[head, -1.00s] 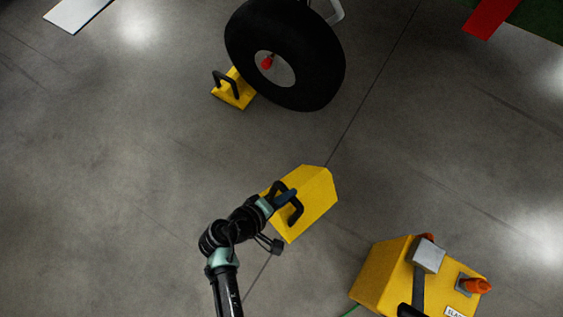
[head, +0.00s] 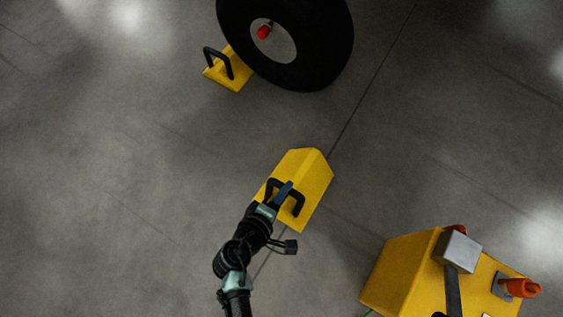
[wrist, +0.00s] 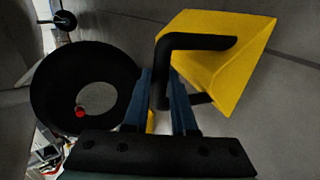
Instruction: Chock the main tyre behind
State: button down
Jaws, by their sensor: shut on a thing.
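The main tyre (head: 325,45) is a big black wheel with a grey hub and a red cap, at the top of the head view; it also shows at the left of the wrist view (wrist: 48,100). One yellow chock (head: 233,76) with a black handle sits against the tyre's left side. A second yellow chock (head: 312,182) is apart from the tyre, below it in the picture. My gripper (head: 283,194) is shut on this second chock's black handle. In the wrist view the handle passes between my blue fingers (wrist: 160,100). Whether this chock touches the floor is hard to tell.
A yellow box-shaped unit (head: 405,270) with a grey block and an orange part (head: 520,288) stands at the lower right. The grey floor (head: 120,170) is clear at the left and between the held chock and the tyre.

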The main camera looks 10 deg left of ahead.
jog(key=w+d+f+b, duration=0.1)
jog(key=w+d+b, duration=0.2)
jog(key=w, duration=0.6)
jog(key=w+d+f+b, duration=0.1)
jog(key=w+d+b, duration=0.1)
jog(key=w, duration=0.7)
jog(key=w+d+f+b, duration=0.2)
jog(key=w+d+b, duration=0.1)
jog(key=w, duration=0.6)
jog(key=shift+d+b, duration=0.3)
jog(key=shift+d, duration=0.2)
jog(key=shift+w, duration=0.15)
jog(key=a, duration=0.1)
jog(key=w+a+b, duration=0.1)
jog(key=a, duration=0.1)
jog(key=a+b, duration=0.1)
jog(key=shift+w+a+f, duration=0.15)
jog(key=shift+w+a, duration=0.25)
